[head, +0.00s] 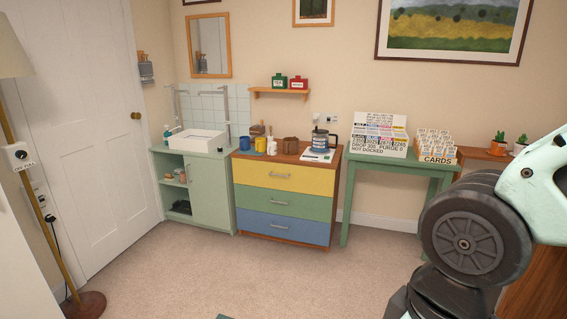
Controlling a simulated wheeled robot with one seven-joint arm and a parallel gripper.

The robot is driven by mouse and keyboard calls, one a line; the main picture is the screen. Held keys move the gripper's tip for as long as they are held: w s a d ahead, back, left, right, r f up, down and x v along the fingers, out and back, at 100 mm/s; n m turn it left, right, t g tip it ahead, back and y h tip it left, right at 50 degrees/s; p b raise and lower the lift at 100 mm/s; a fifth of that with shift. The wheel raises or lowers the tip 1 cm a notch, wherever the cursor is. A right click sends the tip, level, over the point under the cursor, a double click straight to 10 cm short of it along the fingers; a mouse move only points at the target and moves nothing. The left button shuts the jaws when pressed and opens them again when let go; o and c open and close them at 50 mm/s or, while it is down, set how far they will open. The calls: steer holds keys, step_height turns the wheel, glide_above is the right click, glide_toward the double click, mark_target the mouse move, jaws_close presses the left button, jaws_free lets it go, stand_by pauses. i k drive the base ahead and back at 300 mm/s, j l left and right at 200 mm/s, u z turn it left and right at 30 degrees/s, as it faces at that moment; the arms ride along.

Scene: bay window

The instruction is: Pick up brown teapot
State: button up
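A small brown item (260,145) stands between a blue mug (244,143) and a yellow item (271,148) on the left half of the drawer chest (285,202). It may be the brown teapot, but it is too small to tell its spout or handle. Other brown items (290,144) stand to its right, and their kind is also unclear. My gripper is not in view; only part of my arm shows at the right edge, far from the chest.
A dark kettle (320,140) stands at the chest's right end. A green sink cabinet (205,190) adjoins on the left, a green table (395,165) with boxes on the right. A floor lamp (60,240) stands at left. The carpet (240,275) before the chest is mostly clear.

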mark_target(291, 144)
steer(key=i+j+u, duration=0.25)
steer(key=i, duration=0.65)
steer(key=i+u, duration=0.3)
steer(key=i, duration=0.65)
steer(key=i+z, duration=0.1)
steer(key=i, duration=0.4)
steer(key=i+j+z, duration=0.15)
steer(key=i, duration=0.4)
steer(key=i+j+z, duration=0.1)
steer(key=i, duration=0.4)
steer(key=i+j+z, duration=0.15)
steer(key=i, duration=0.35)
steer(key=i+j+z, duration=0.1)
steer(key=i+j, duration=0.15)
steer(key=i, duration=0.25)
